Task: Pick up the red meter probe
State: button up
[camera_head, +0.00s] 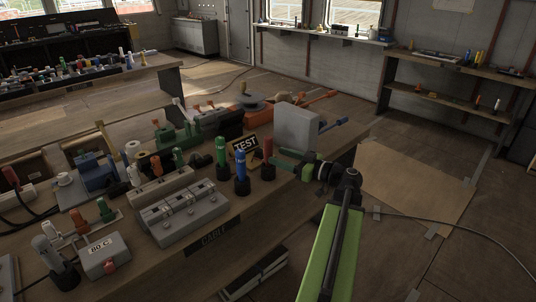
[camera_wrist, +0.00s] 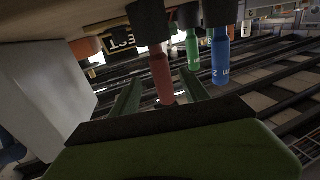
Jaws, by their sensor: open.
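The red meter probe (camera_head: 268,148) stands upright in a black base near the front edge of the bench, right of the blue probe (camera_head: 241,160). My gripper (camera_head: 277,158) reaches in from the right, its green fingers open and pointing at the red probe. In the wrist view, which looks upside down, the red probe (camera_wrist: 161,75) shows between the two spread fingers (camera_wrist: 162,82). I cannot tell whether either finger touches it. A green probe (camera_head: 221,150) stands left of the blue one; both also show in the wrist view.
A grey box (camera_head: 296,127) stands just behind my gripper. A TEST sign (camera_head: 245,145) is behind the probes. The floor right of the bench is open.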

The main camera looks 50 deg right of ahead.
aim_at(269, 152)
jog(key=shift+w+a+r, duration=0.1)
jog(key=shift+w+a, duration=0.1)
jog(key=shift+w, duration=0.65)
jog(key=shift+w+a+f, duration=0.1)
jog(key=shift+w+a, duration=0.1)
jog(key=shift+w, duration=0.7)
jog(key=shift+w+a+r, duration=0.1)
jog(key=shift+w+a, duration=0.1)
jog(key=shift+w, duration=0.65)
grip_shut()
